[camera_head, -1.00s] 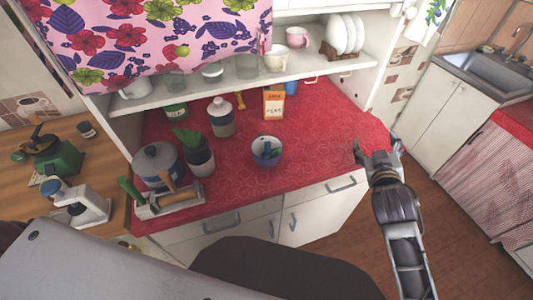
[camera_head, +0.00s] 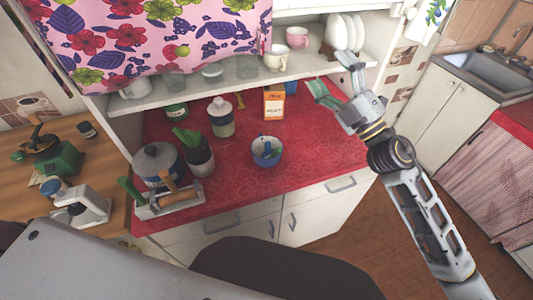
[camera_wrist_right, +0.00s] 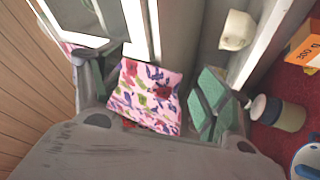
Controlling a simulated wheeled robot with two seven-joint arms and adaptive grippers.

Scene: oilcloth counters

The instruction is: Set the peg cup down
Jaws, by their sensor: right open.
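The peg cup (camera_head: 267,157), a small white and blue cup with green and blue pieces inside, stands upright on the red counter near its middle. A blue and white rounded thing at the lower right corner of the right wrist view may be the same cup. My right gripper (camera_head: 335,78) is open and empty, raised over the right part of the counter in front of the shelf, up and to the right of the cup and apart from it. Its green-padded fingers (camera_wrist_right: 150,92) are spread in the wrist view. My left gripper is not in view.
An orange and white carton (camera_head: 274,103) and a lidded jar (camera_head: 221,118) stand behind the cup. A potted plant (camera_head: 199,155), a pot (camera_head: 157,165) and a tool caddy (camera_head: 168,207) are on the left. The shelf (camera_head: 225,83) overhangs the back. The counter right of the cup is clear.

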